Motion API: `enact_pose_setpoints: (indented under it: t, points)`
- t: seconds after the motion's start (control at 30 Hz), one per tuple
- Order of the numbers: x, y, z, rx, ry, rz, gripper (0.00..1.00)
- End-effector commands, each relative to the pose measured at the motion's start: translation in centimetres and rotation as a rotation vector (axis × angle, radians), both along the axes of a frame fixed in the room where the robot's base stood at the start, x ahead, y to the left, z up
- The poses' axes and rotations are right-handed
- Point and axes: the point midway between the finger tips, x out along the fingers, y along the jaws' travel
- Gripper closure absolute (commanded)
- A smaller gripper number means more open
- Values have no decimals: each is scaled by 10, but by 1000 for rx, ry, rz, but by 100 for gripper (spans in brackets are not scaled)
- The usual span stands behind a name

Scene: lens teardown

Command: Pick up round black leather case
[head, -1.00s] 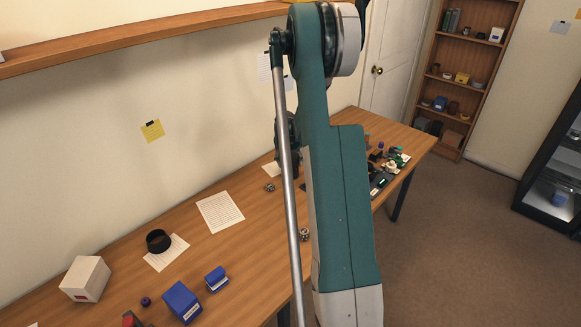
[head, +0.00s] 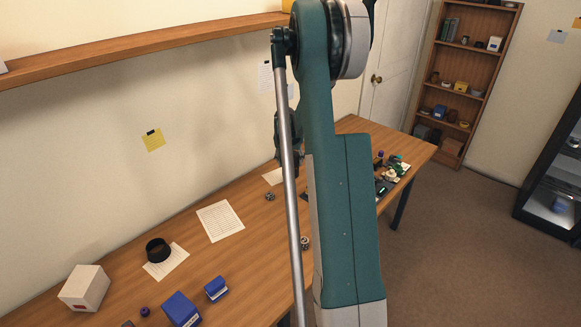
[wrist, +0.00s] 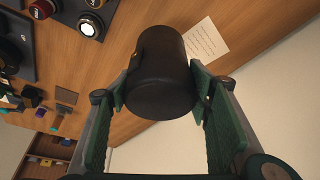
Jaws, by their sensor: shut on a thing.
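The round black leather case (wrist: 165,62) is a dark cylinder with a rounded edge in the wrist view. It stands between the two green fingers of my gripper (wrist: 160,90), which press on its opposite sides. My gripper is shut on the case. Whether the case is clear of the table cannot be told. In the head view my own arm hides the gripper and the case.
In the wrist view, lens parts (wrist: 88,26) and a dark tray (wrist: 18,45) lie left of the case.

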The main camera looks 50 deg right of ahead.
Motion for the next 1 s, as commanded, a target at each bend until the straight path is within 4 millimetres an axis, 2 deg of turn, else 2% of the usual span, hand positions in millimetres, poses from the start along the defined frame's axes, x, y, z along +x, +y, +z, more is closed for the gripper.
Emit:
enact_pose_setpoints:
  t: [0.1, 0.33, 1.0]
  points:
    - [0, 0, 19, 0, 0, 0, 66]
    - [0, 0, 40, 0, 0, 0, 66]
    - [0, 0, 44, 0, 0, 0, 66]
